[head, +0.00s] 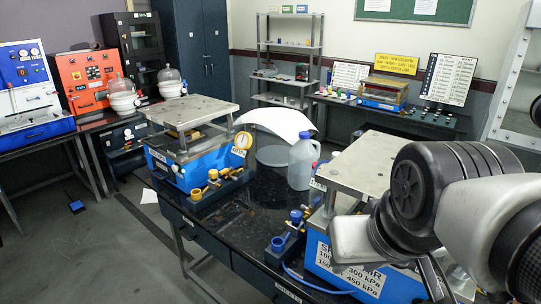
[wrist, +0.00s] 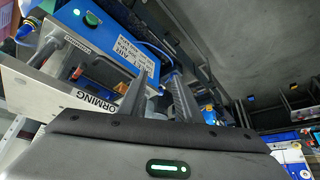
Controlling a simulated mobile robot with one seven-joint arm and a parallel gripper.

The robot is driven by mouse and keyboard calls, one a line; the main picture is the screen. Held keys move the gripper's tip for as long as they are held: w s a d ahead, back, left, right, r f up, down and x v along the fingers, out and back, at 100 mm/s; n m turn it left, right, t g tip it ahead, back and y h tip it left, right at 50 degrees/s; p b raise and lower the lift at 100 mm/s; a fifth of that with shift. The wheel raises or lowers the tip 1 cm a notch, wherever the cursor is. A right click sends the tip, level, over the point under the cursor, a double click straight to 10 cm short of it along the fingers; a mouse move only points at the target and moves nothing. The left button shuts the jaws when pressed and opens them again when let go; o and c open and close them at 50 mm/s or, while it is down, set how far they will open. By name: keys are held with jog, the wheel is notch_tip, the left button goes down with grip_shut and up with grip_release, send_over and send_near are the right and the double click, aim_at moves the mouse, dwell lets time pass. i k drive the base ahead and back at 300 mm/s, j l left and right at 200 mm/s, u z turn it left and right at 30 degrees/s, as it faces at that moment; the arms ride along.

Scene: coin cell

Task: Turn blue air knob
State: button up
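The near press (head: 370,165) has a blue box front (head: 355,270) with a pressure label in kPa. To its left, at its base, is a small valve assembly with a blue knob (head: 296,216) on top and a blue and brass fitting (head: 280,242) below it. I cannot clearly pick out the knob there.
A plastic jug (head: 301,162) stands between the presses. A blue hose (head: 315,285) runs along the near table edge. Open floor (head: 90,265) lies at the left.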

aim_at(295, 215)
jog(key=i+j, duration=0.2)
jog(key=j, duration=0.15)
jog(key=i+j+z, duration=0.1)
jog(key=j, duration=0.25)
jog(key=i+j+z, duration=0.1)
jog(key=i+j, duration=0.15)
jog(key=j, duration=0.15)
jog(key=i+j, duration=0.15)
jog(key=j, duration=0.25)
jog(key=i+j+u, duration=0.1)
jog(key=j, duration=0.3)
jog(key=i+j, duration=0.2)
jog(key=j, duration=0.2)
jog(key=k+l+z, duration=0.2)
jog(key=l, duration=0.25)
jog(key=i, duration=0.1)
